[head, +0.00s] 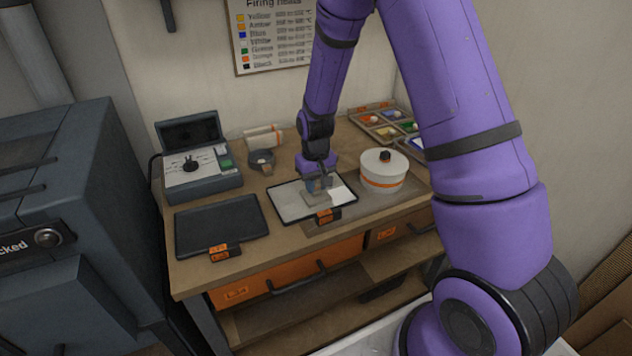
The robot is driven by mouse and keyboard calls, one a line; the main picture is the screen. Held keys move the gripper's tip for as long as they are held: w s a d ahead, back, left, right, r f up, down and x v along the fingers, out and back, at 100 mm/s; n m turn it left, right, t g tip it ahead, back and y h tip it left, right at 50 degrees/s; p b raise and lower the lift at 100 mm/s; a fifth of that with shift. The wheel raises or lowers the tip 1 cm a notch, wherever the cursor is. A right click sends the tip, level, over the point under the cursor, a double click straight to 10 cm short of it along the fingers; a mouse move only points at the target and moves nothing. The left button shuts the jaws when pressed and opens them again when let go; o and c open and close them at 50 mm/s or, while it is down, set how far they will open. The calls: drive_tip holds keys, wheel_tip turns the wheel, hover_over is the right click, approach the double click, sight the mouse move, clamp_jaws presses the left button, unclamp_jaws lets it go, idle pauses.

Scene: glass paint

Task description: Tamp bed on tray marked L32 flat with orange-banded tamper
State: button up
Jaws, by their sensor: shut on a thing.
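A dark-rimmed tray (268,196) holds a pale, whitish bed (288,200) at the middle of the bench. Its orange tag (325,217) is too small to read. My gripper (319,184) is over the right half of this tray, shut on a small grey flat-bottomed tool, seemingly the tamper (316,198). The tool's foot is at the bed; I cannot tell whether it touches. No orange band on it can be made out. Part of the bed behind the tool is hidden.
A dark, empty-looking tray (220,228) with an orange tag lies to the left. An orange-banded white tub (383,171) stands close right. Behind are an open instrument case (200,160), a dark ring-shaped holder (261,160) and a compartment tray of colours (385,122).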

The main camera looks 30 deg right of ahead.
drive_tip(key=shift+f, duration=0.6)
drive_tip(key=shift+f, duration=0.3)
idle(0.9)
drive_tip(key=shift+r, duration=0.1)
drive_tip(key=shift+r, duration=1.05)
drive_tip(key=shift+a, duration=0.1)
drive_tip(key=shift+a, duration=3)
drive_tip(key=shift+f, duration=0.2)
drive_tip(key=shift+f, duration=0.65)
